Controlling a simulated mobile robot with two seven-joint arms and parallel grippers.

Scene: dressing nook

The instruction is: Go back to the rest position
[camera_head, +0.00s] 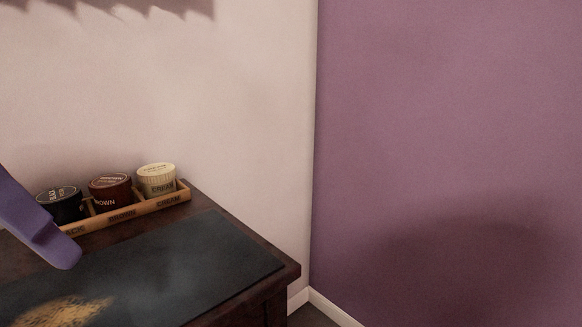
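A smooth purple piece with a rounded end (40,232) comes in from the left edge, in front of the desk and the tray. It looks like the end part of my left arm. Only this one piece shows, so I cannot tell whether the gripper is open or shut, and I see nothing held. My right gripper and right arm are not in the head view.
A dark wooden desk (292,268) with a dark mat (190,265) stands lower left. A wooden tray (183,194) at its back holds black (62,207), brown (109,194) and cream (157,181) tins. A tan, bristly patch (68,313) shows on the mat. The right is a purple wall (450,130).

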